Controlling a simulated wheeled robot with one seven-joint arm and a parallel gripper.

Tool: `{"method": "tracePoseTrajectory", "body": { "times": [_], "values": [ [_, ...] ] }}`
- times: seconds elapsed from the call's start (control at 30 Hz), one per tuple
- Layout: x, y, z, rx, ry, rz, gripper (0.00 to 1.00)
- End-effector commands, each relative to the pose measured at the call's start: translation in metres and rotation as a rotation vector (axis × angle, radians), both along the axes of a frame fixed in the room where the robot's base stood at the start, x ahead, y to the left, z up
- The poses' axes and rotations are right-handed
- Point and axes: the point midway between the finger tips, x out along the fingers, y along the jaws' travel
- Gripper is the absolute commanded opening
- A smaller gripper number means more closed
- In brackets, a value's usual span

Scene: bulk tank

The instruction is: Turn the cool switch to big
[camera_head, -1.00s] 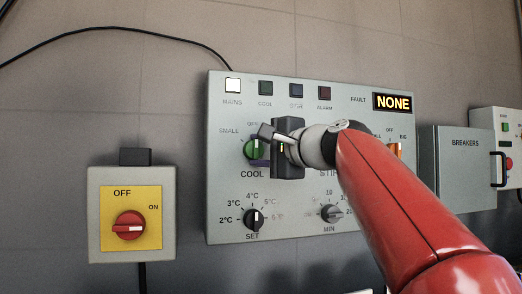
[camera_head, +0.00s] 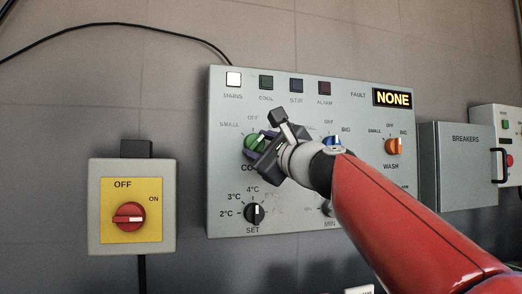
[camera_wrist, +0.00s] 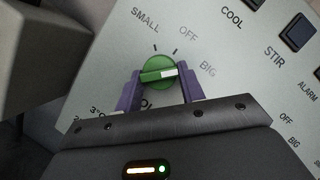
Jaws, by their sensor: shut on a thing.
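The cool switch is a green knob (camera_head: 252,142) at the left of the grey control panel (camera_head: 222,205). It shows in full in the wrist view (camera_wrist: 152,70), with its white mark pointing right, roughly toward the BIG label (camera_wrist: 208,70). SMALL (camera_wrist: 145,20) and OFF (camera_wrist: 188,35) are printed around it. My gripper (camera_wrist: 160,82) is shut on the knob, with one purple finger on either side. In the head view my gripper (camera_head: 262,150) is tilted and hides part of the knob and the COOL label.
The blue stir knob (camera_head: 331,141) is partly behind my wrist. The orange wash knob (camera_head: 393,146) is to the right and the set knob (camera_head: 254,213) below. A red main switch (camera_head: 129,216) is at left. The mains lamp (camera_head: 233,79) is lit; the cool lamp (camera_head: 266,82) is dark.

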Motion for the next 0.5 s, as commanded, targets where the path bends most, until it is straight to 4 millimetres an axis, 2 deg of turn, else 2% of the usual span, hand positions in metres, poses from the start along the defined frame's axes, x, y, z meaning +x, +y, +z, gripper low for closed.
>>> {"method": "tracePoseTrajectory", "body": {
  "times": [0.2,0.5],
  "values": [
    [0.0004,0.0009,-0.0034,0.100,0.023,0.001,0.16],
    [0.0003,0.0019,-0.0029,0.156,0.035,0.002,0.16]
  ]
}}
